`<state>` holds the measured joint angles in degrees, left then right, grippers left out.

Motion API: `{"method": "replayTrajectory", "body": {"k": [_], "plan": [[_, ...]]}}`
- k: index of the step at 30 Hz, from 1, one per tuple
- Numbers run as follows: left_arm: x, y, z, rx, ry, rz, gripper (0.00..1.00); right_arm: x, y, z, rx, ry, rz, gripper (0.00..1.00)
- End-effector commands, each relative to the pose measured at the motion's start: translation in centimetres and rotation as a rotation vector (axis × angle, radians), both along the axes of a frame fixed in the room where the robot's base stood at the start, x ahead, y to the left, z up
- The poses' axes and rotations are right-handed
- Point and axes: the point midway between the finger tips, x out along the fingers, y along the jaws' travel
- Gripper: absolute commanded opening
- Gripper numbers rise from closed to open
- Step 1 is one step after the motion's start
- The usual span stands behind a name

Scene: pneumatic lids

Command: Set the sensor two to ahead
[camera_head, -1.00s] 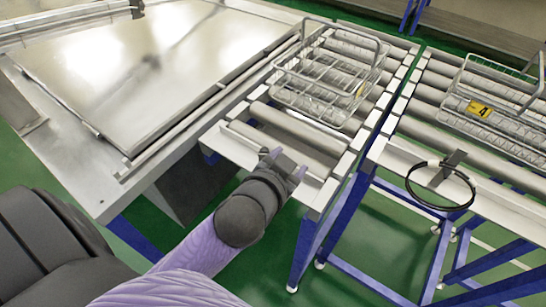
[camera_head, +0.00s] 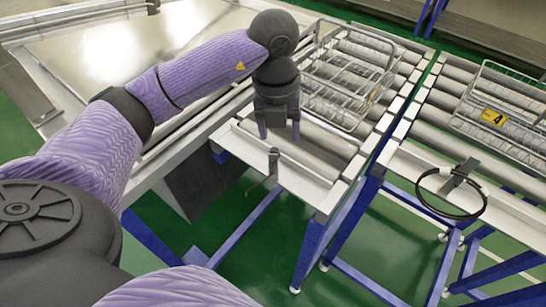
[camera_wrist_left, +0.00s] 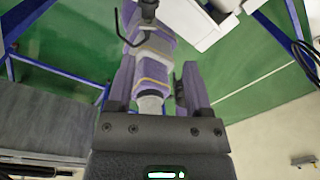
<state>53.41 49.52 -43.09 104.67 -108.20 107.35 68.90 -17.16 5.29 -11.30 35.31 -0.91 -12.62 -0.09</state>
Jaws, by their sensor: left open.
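A small dark sensor (camera_head: 274,160) is mounted at the front edge of the left roller conveyor (camera_head: 300,180). A thin dark hook-like part hangs from it. My left gripper (camera_head: 281,130) is open, fingers pointing down, just behind and above this sensor, with a visible gap between them. In the left wrist view a dark hooked part, likely the same sensor (camera_wrist_left: 147,12), shows at the top, beyond the open left gripper (camera_wrist_left: 155,85). A second sensor (camera_head: 459,174) with a looped black cable is on the right conveyor. I cannot read which is number two. My right gripper is out of view.
A wire basket (camera_head: 345,75) stands on the left conveyor behind my gripper. Another basket (camera_head: 500,115) with a yellow tag marked 4 stands on the right conveyor. A metal table (camera_head: 110,50) lies to the left. The floor before the conveyors is clear.

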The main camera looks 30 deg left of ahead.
Motion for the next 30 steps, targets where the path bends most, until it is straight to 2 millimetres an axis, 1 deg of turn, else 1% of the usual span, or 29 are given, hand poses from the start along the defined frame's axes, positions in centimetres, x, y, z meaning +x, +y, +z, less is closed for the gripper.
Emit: {"method": "replayTrajectory", "body": {"k": [1, 3, 5, 9, 12, 15, 19, 25, 26, 27, 29, 30], "plan": [[0.0, 0.9, 0.1, 0.043, 0.007, 0.025, 0.65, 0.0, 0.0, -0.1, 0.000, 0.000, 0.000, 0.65], [-0.1, 1.4, -0.6, 0.067, 0.016, 0.039, 0.65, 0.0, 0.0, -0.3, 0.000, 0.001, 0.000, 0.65], [-0.2, 1.4, -2.0, 0.068, 0.018, 0.038, 0.65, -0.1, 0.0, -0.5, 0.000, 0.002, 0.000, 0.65], [-0.2, 1.3, -5.6, 0.064, 0.019, 0.035, 0.65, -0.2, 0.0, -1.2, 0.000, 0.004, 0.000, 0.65], [-0.2, 1.3, -7.7, 0.064, 0.017, 0.033, 0.65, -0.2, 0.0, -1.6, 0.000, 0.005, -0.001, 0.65], [-0.2, 1.2, -9.0, 0.061, 0.015, 0.032, 0.65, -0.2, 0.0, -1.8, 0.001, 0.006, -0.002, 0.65], [-0.1, 1.3, -9.6, 0.061, 0.014, 0.031, 0.65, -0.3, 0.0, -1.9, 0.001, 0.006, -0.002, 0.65], [-0.1, 1.2, -9.6, 0.060, 0.012, 0.030, 0.65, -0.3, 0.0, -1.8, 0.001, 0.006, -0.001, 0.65], [-0.1, 1.2, -9.6, 0.060, 0.012, 0.030, 0.59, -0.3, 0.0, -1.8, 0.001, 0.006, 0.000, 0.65], [-0.1, 1.2, -9.6, 0.060, 0.013, 0.030, 0.51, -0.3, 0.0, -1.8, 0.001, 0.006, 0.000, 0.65], [-0.1, 1.2, -9.6, 0.060, 0.013, 0.030, 0.38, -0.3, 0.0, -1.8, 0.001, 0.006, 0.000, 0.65], [-0.1, 1.2, -9.6, 0.060, 0.013, 0.030, 0.29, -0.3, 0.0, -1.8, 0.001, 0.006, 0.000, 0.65]]}}
